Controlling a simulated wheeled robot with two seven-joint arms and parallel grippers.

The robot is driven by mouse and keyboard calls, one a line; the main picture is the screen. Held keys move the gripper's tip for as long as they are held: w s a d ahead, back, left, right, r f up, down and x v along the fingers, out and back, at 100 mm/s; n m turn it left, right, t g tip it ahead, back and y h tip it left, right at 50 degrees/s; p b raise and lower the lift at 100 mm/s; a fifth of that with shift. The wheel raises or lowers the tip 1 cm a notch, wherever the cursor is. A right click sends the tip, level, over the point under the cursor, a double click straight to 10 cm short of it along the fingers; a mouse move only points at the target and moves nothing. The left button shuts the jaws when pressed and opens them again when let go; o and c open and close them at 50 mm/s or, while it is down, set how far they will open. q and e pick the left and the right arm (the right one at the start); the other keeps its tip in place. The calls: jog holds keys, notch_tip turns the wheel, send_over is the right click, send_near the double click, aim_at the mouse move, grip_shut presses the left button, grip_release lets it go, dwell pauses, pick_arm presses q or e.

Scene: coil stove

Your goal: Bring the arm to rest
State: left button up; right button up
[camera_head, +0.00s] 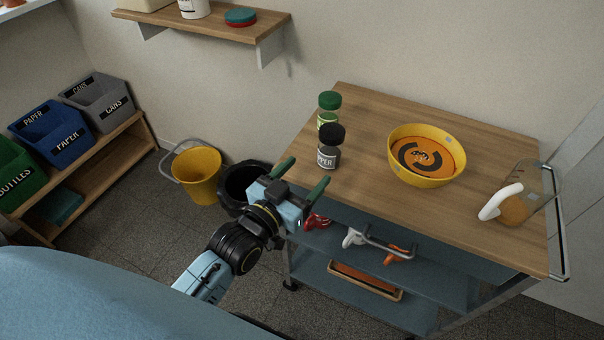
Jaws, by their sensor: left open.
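My left gripper (300,180) is open, with two green fingers spread apart and nothing between them. It is at the left edge of the wooden-topped cart (365,112), in front of the pepper jar. My left arm (233,248) reaches up to it from the lower left. My right gripper is not in view.
A yellow bucket (197,178) and a black bin (236,178) stand on the floor at left.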

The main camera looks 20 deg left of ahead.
pick_arm(q)
jog(key=shift+s, duration=0.15)
dwell(0.4)
jog(key=s+a+f+g+y, duration=0.2)
jog(key=s+f+g, duration=0.2)
jog(key=s+g, duration=0.45)
jog(key=s+a+f+g+y, duration=0.15)
jog(key=s+f+g, duration=0.35)
jog(key=s, duration=0.7)
notch_tip(320, 180, down, 24)
jog(key=s+a+g, duration=0.1)
jog(key=s+g, duration=0.1)
jog(key=s+a+f, duration=0.2)
jog(key=s+f, duration=0.5)
jog(key=s+a+f, duration=0.3)
jog(key=s+f, duration=0.5)
jog(key=shift+s+g, duration=0.2)
jog(key=shift+g, duration=0.25)
jog(key=shift+f, duration=0.1)
